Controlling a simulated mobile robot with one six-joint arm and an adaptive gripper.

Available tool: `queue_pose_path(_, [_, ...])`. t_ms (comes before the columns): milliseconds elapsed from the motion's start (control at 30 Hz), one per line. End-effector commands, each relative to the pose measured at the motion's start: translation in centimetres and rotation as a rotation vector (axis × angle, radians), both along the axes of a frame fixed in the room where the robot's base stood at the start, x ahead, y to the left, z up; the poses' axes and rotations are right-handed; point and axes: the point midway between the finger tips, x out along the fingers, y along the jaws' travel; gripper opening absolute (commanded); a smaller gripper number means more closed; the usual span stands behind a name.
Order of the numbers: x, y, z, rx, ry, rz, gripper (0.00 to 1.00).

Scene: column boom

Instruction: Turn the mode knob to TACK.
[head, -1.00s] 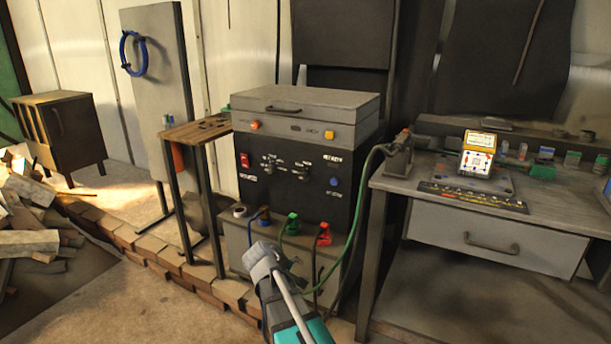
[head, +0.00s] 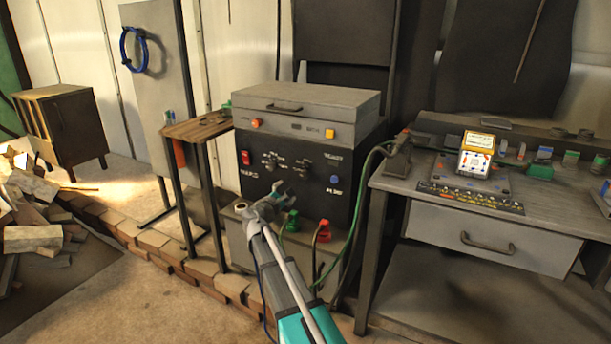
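The welder's dark front panel (head: 262,190) faces me in the head view. It carries two small knobs, a left knob (head: 269,162) and a right knob (head: 301,168), with white lettering around them. The lettering is too small to read, so I cannot tell which is the mode knob, where it points, or where TACK is. My gripper (head: 290,196) is raised in front of the panel's lower part, below both knobs. It appears apart from them, though depth is hard to judge. Its fingers are too small to tell their opening, and nothing shows held in it.
A red switch (head: 245,157) and a blue button (head: 335,179) flank the knobs. Red (head: 323,231) and green (head: 291,221) connectors sit below, with hanging cables. A workbench (head: 400,178) stands right, a small side table (head: 186,131) left. The floor in front is open.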

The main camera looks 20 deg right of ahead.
Motion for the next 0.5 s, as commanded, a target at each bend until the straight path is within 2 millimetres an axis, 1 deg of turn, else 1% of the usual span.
queue_pose_path(300, [0.1,-0.2,0.0,0.004,-0.001,-0.002,0.82])
queue_pose_path(500, [0.8,-1.0,-0.1,0.004,-0.002,-0.004,0.82])
